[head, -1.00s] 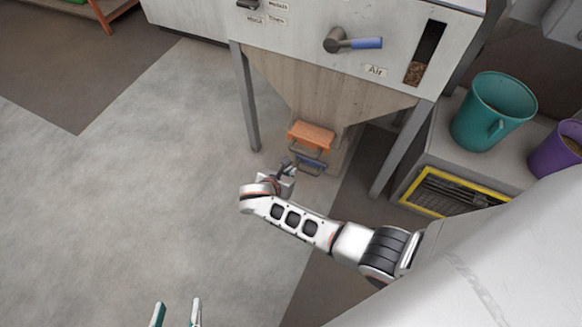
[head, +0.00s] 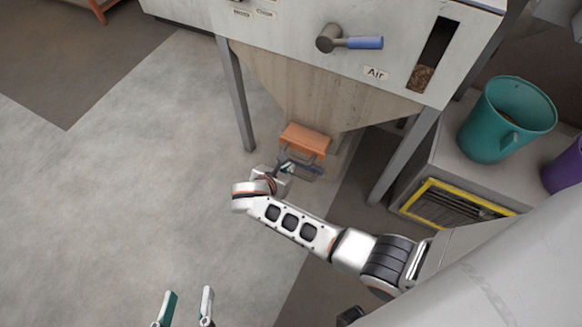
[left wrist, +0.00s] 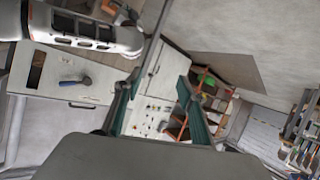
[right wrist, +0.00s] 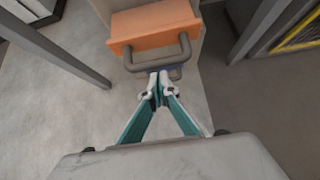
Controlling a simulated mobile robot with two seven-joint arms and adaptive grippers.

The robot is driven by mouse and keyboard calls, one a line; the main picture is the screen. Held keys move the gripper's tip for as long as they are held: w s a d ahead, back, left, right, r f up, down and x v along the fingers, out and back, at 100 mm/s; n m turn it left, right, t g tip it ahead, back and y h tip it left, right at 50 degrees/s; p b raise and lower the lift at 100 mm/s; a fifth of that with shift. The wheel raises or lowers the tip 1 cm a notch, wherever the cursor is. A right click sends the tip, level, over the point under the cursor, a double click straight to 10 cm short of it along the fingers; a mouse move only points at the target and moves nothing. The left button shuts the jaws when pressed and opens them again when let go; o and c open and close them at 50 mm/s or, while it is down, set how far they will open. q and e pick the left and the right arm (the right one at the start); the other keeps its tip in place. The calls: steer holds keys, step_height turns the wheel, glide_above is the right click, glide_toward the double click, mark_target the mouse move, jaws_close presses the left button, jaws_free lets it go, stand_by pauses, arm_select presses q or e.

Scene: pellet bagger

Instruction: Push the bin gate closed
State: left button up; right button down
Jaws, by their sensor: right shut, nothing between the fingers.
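The bin gate is an orange plate (head: 305,139) with a grey bar handle (head: 300,161), at the bottom of the tapered bin (head: 315,95) in the head view. In the right wrist view the orange plate (right wrist: 152,27) and its dark handle (right wrist: 157,58) lie straight ahead. My right gripper (head: 286,168) is shut and empty, its tips (right wrist: 159,76) at or just below the handle; I cannot tell if they touch it. My left gripper (head: 188,296) is open and empty, low at the bottom of the head view, far from the gate.
Grey legs (head: 236,95) stand on both sides of the bin. A teal bucket (head: 506,120) and a purple bucket (head: 566,168) stand on a bench at the right. A lever with a blue grip (head: 365,42) is on the bin front. The floor at the left is clear.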

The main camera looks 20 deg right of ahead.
arm_select(q)
steer(key=shift+d+f, duration=0.15)
steer(key=shift+d, duration=0.2)
arm_select(e)
steer(key=shift+w+d+r, duration=0.1)
steer(key=shift+w, duration=0.05)
arm_select(q)
steer(key=shift+s, duration=0.1)
